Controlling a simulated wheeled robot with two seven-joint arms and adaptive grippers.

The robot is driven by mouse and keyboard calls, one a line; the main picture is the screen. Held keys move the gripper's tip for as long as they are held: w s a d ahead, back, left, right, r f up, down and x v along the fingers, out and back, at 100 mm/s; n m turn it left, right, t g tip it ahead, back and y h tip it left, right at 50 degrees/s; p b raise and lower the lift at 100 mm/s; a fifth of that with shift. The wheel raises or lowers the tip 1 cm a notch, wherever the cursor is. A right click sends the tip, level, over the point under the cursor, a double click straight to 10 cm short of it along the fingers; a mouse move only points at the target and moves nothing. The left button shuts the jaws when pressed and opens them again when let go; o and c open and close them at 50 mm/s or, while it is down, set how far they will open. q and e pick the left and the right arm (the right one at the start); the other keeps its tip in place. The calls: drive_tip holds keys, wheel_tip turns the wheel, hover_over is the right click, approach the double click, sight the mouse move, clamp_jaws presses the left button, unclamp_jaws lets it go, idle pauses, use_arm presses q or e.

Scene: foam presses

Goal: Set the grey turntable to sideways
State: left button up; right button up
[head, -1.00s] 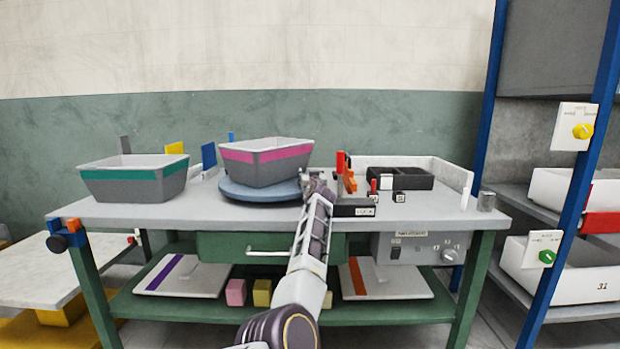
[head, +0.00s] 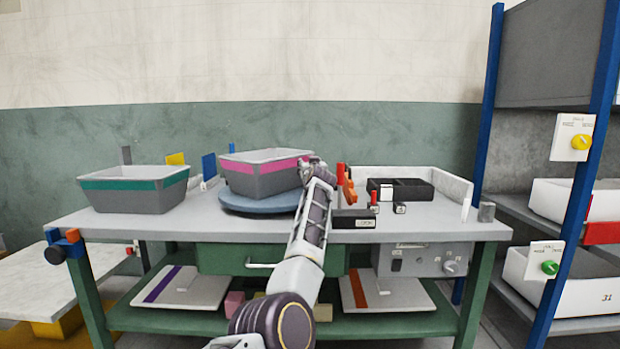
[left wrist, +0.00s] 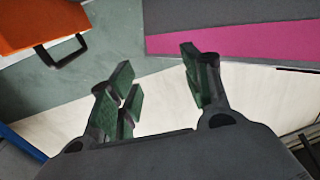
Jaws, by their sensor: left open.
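The grey turntable (head: 250,205) is a round blue-grey disc on the worktable, left of centre in the head view. A grey bin with a pink stripe (head: 255,183) stands on it, set at an angle and covering most of its top. My left gripper (head: 311,167) is at the bin's right end, near rim height; I cannot tell whether it touches. In the left wrist view, its green-padded fingers (left wrist: 155,68) are apart with nothing between them. The bin's pink stripe (left wrist: 230,37) shows beyond the fingers there. My right gripper is not in view.
A teal-striped bin (head: 135,200) stands left on the table. Right of my arm are orange-red upright parts (head: 346,186), a black block (head: 354,219) and a black tray (head: 410,190). An orange thing with a black handle (left wrist: 40,25) shows in the wrist view.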

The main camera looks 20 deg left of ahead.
use_arm(q)
drive_tip(key=shift+r, duration=0.95)
drive_tip(key=shift+c, duration=0.2)
